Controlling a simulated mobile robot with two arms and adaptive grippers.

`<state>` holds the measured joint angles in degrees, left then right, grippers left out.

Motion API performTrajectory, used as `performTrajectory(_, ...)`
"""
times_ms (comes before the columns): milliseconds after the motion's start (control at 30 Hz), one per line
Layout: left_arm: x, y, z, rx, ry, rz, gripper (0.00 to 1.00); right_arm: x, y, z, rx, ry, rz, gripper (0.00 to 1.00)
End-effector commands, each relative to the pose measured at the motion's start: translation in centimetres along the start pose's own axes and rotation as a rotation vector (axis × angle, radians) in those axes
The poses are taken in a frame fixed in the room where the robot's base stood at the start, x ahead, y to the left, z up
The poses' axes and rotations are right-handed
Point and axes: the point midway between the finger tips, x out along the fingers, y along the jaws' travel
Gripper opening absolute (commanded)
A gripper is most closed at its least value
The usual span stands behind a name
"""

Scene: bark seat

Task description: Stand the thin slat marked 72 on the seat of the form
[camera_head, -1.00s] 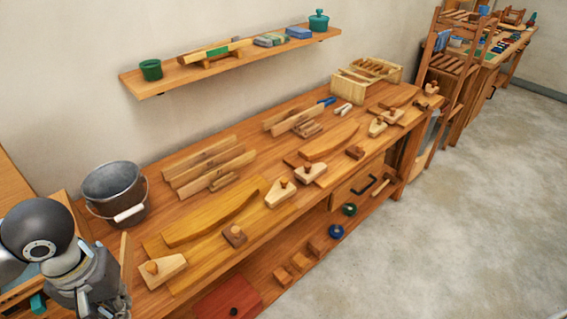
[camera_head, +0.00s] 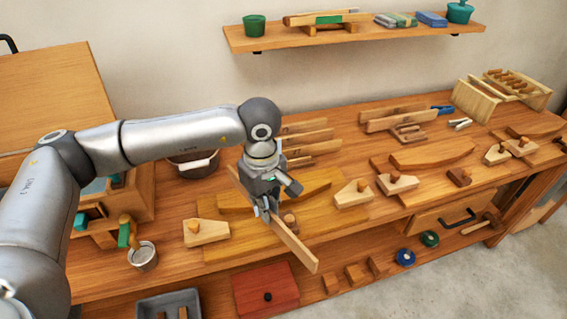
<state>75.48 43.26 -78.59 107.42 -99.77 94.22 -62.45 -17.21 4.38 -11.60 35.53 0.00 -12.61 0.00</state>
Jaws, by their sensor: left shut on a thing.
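My left gripper (camera_head: 265,205) is shut on a thin wooden slat (camera_head: 293,247). The slat is on edge and runs aslant from upper left to lower right, over the near form. Its lower right end reaches past the form's front edge in the picture. I cannot read a number on it, nor tell its height above the form. The near form has a yellowish board (camera_head: 345,217), a curved block (camera_head: 311,187) along its back, and wooden wedge pieces (camera_head: 206,232) and (camera_head: 353,195) at either side. The gripper and slat hide the form's middle. My right gripper is not in view.
A second form with a curved block (camera_head: 432,154) stands to the right. A metal bucket (camera_head: 197,165) is partly behind my left arm. A metal cup (camera_head: 143,256) stands at left. A shelf (camera_head: 352,40) hangs above.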

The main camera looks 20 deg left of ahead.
Motion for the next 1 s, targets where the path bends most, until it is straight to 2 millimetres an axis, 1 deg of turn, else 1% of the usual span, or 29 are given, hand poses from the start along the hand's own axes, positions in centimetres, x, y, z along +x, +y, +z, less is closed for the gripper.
performTrajectory(33,-0.2,1.2,-0.6,-0.110,0.002,0.003,0.00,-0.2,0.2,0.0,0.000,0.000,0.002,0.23)
performTrajectory(300,-0.8,6.5,-4.1,-0.750,0.006,0.007,0.00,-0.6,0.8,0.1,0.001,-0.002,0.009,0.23)
performTrajectory(400,-1.1,8.0,-5.3,-0.944,0.006,0.006,0.00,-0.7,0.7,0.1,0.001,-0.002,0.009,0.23)
performTrajectory(500,-1.3,8.9,-6.2,-1.086,0.008,0.005,0.00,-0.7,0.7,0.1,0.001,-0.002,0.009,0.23)
performTrajectory(600,-1.5,9.5,-6.7,-1.170,0.006,0.005,0.00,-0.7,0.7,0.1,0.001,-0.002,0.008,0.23)
performTrajectory(767,-1.1,9.8,-7.0,-1.214,0.006,0.004,0.00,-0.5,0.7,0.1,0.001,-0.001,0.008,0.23)
performTrajectory(1000,1.0,9.7,-6.9,-1.211,0.008,0.002,0.00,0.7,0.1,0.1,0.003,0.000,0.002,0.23)
